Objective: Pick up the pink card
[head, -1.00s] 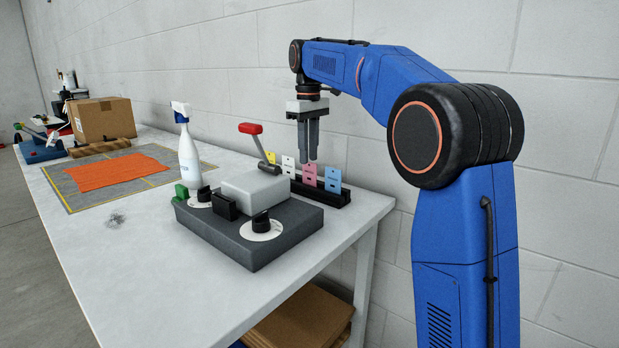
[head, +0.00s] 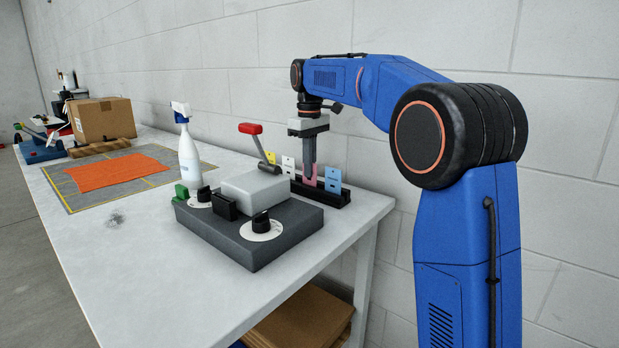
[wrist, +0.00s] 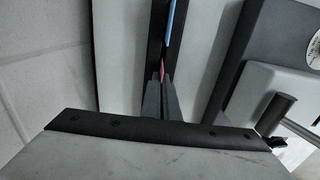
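The pink card (head: 312,182) stands upright in the black card rack (head: 325,198) near the back right of the table, mostly hidden by my fingers. My gripper (head: 311,172) points straight down over the rack, its two fingers close together on the pink card. In the wrist view, a thin pink edge of the card (wrist: 162,70) shows at the tips of my gripper (wrist: 161,84), with no clear gap between the fingers. The card is still at rack height.
A blue card (head: 333,178) stands close to the right, with a white card (head: 288,164) and a yellow card (head: 270,157) to the left. A control box (head: 250,231) with a red-handled lever (head: 251,129) and a spray bottle (head: 189,158) stand left of the rack.

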